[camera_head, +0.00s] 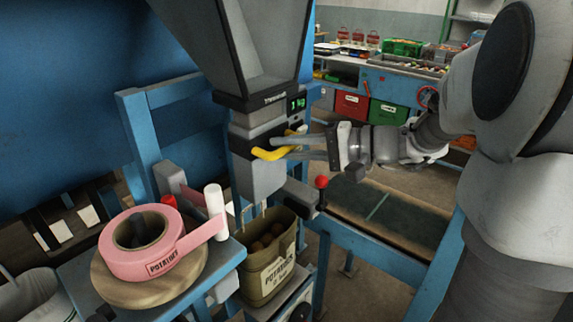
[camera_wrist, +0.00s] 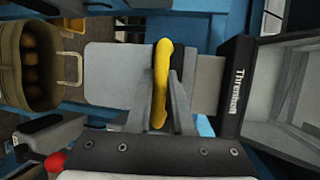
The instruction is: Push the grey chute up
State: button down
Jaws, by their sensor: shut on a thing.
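The grey chute (camera_head: 262,180) hangs under the hopper in the head view, above an open sack of potatoes (camera_head: 266,283). Its yellow handle (camera_head: 268,154) sticks out at the front. My gripper (camera_head: 279,147) reaches in from the right and is shut on this handle. In the wrist view the yellow handle (camera_wrist: 161,58) stands between the two fingers of my gripper (camera_wrist: 163,92), with the chute's grey face (camera_wrist: 112,75) behind it. The sack (camera_wrist: 40,75) shows at the left there, its mouth open and brown potatoes inside.
A red-knobbed lever (camera_head: 321,183) stands right of the chute, close below my gripper. A pink label roll (camera_head: 190,240) lies on a round wooden disc at the front left. A blue frame rail (camera_head: 370,250) runs at the lower right. A workbench with bins stands behind.

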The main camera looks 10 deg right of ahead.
aim_at(263, 132)
jog(key=shift+w+r+p, duration=0.1)
jog(key=shift+r+p, duration=0.3)
jog(key=shift+r, duration=1.6)
jog(key=c, duration=0.8)
grip_release()
jog(key=shift+f, duration=0.2)
jog(key=shift+d, duration=0.15)
jog(key=shift+s+d, duration=0.25)
jog(key=b+v, duration=0.2)
jog(key=v, duration=1.4)
jog(key=shift+s+d+r, duration=0.2)
jog(key=shift+r, duration=0.1)
